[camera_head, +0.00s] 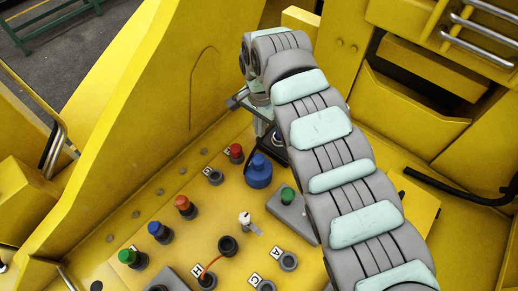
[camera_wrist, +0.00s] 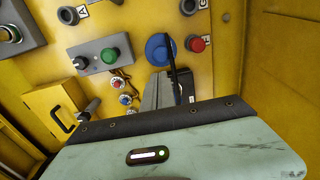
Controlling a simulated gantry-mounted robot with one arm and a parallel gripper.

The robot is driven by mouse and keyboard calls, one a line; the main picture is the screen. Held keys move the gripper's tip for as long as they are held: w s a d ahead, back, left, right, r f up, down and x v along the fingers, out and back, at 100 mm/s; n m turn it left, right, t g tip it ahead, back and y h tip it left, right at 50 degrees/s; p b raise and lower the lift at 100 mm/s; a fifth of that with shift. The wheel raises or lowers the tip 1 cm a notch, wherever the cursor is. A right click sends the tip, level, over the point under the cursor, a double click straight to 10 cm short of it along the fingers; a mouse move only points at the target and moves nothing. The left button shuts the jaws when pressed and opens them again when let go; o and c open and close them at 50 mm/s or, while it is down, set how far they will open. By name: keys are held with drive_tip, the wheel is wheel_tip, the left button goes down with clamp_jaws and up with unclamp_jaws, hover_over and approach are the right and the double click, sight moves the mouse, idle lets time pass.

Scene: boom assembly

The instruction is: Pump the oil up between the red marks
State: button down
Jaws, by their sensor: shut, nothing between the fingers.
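A large round blue button (camera_head: 258,172) stands on the yellow panel, left of and below my arm. In the wrist view the blue button (camera_wrist: 156,46) is partly hidden behind my gripper's dark fingertip. My gripper (camera_wrist: 174,72) is shut and empty, its tip over the right part of the button in that view. In the head view my gripper (camera_head: 268,136) is partly hidden by my arm, just above the button. I cannot tell whether it touches the button. I cannot make out an oil gauge or red marks in either view.
A green button on a grey box (camera_head: 288,195) is close by, and a red button (camera_head: 236,152) is beyond the blue one. Several coloured knobs, a white-topped switch (camera_head: 245,220) and sockets fill the panel. A high yellow wall (camera_head: 150,110) bounds it.

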sight(259, 158)
drive_tip(key=f+p, duration=0.1)
drive_tip(key=f, duration=0.5)
drive_tip(key=f+p, duration=0.2)
drive_tip(key=f, duration=0.5)
drive_tip(key=shift+w+a, duration=0.15)
drive_tip(key=shift+a, duration=0.05)
drive_tip(key=shift+d+f, duration=0.1)
drive_tip(key=shift+f, duration=0.4)
wheel_tip(259, 158, down, 3)
drive_tip(key=shift+b, duration=0.5)
wheel_tip(259, 158, up, 5)
drive_tip(key=p, duration=0.4)
drive_tip(key=shift+w+d+r, duration=0.1)
drive_tip(key=shift+r, duration=0.1)
wheel_tip(259, 158, up, 9)
drive_tip(key=b, duration=0.1)
drive_tip(key=shift+b, duration=0.3)
